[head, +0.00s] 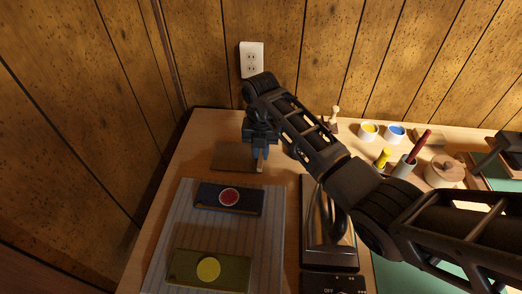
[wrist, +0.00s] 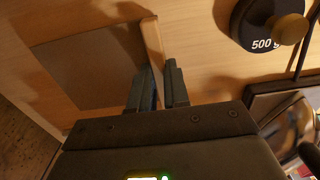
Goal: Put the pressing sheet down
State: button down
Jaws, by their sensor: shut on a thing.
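The pressing sheet looks like a thin brown square (head: 232,156) with a pale wooden strip along its right edge; it also shows in the wrist view (wrist: 90,68). My gripper (head: 260,155) is shut on the wooden strip (wrist: 152,42), with one finger on each side of it in the wrist view (wrist: 158,78). The sheet is level, at or just above the back left of the table; I cannot tell if it touches. My gripper hides part of its right side.
A striped pad (head: 186,222) in front bears a navy piece (head: 210,196) with a red disc and an olive piece (head: 230,272) with a yellow disc. An iron (head: 340,215) stands to the right. A 500 g weight (wrist: 258,30) is close right of my gripper. A wall rises behind.

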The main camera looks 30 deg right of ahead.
jog(key=shift+f, duration=0.3)
jog(key=c, duration=1.1)
grip_release()
notch_tip(320, 180, up, 12)
jog(key=shift+r, duration=0.2)
